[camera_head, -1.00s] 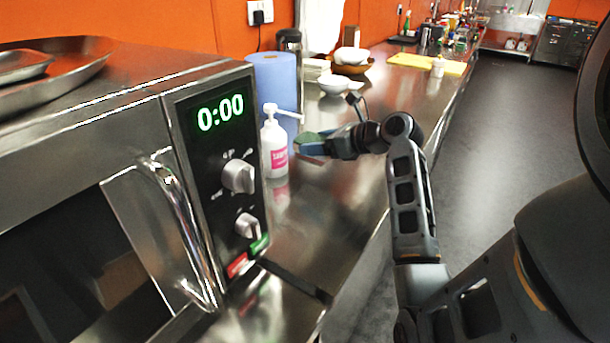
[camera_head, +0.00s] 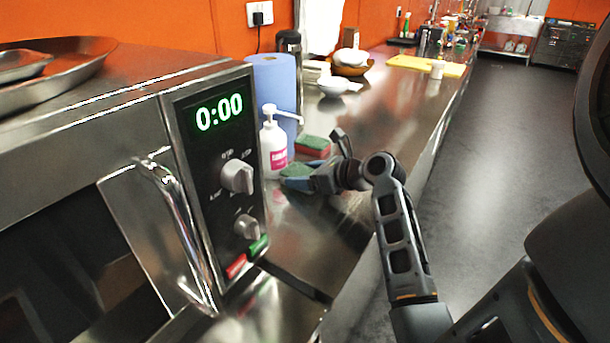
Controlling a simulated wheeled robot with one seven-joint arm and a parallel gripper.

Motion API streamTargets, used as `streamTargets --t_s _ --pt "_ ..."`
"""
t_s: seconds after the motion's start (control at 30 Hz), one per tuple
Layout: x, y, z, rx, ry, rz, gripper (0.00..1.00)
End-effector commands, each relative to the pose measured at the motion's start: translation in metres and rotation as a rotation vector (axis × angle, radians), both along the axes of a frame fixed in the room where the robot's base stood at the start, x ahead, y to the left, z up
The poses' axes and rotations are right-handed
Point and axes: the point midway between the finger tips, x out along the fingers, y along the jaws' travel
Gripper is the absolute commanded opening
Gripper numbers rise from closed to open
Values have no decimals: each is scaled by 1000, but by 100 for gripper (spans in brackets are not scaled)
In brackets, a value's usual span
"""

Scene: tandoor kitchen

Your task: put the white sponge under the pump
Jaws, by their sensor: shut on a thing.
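The white pump bottle (camera_head: 274,145) with a pink label stands upright on the steel counter beside the oven, its nozzle pointing right. My gripper (camera_head: 298,182) is shut on a sponge (camera_head: 295,169) with a green top, low over the counter, just right of the bottle. The sponge appears below the nozzle in the picture; I cannot tell whether it is exactly under the tip or touching the counter. The fingers hide its sides, so its white part does not show clearly.
A red sponge with a green top (camera_head: 313,146) lies on the counter just behind my gripper. A blue paper roll (camera_head: 275,80) stands behind the bottle. The steel oven (camera_head: 120,120) borders the left. Bowls (camera_head: 340,84) stand farther back; the counter (camera_head: 385,100) is clear between.

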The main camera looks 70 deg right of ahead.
Motion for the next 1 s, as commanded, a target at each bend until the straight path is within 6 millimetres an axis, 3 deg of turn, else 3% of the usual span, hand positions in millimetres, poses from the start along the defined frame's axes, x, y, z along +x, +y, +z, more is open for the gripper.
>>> streamTargets --t_s 0.1,0.13,0.37,0.7,1.0 --pt "0 0 -2 0 0 0 43" --pt "0 0 -2 -1 -1 -1 74" --pt "0 0 -2 0 0 0 96" --pt "-2 0 2 0 0 0 96" --pt "-49 11 22 -2 -2 -3 96"
